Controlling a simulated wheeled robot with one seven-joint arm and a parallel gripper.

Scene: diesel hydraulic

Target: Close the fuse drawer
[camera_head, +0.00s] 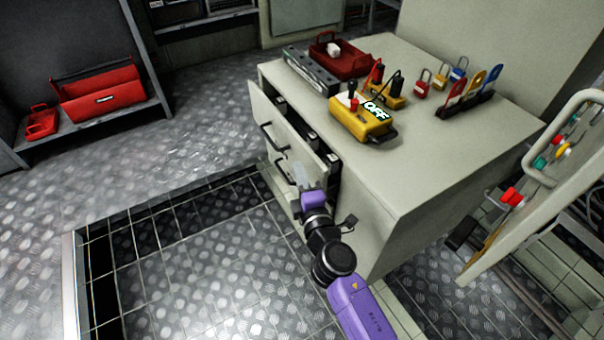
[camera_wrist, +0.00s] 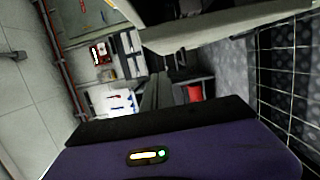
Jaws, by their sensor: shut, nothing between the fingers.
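A grey cabinet (camera_head: 385,195) has a drawer pulled partly out on its left side. Its pale drawer front (camera_head: 290,133) stands away from the cabinet, and dark items show in the gap behind it. Two dark handles show on this side, an upper one (camera_head: 270,137) and a lower one (camera_head: 283,172). No label is readable. My gripper (camera_head: 299,172) is shut and empty, low in front of the drawer face near the lower handle. I cannot tell whether it touches. In the wrist view my fingers (camera_wrist: 157,92) are dark and together, below a pale overhanging panel (camera_wrist: 205,32).
A yellow OFF box (camera_head: 362,120), a red tray (camera_head: 345,65) and several padlocks (camera_head: 440,80) are on the cabinet top. An open panel door (camera_head: 535,205) is at the right. Red toolboxes (camera_head: 100,97) sit on a left shelf. The metal floor (camera_head: 195,140) left of the cabinet is clear.

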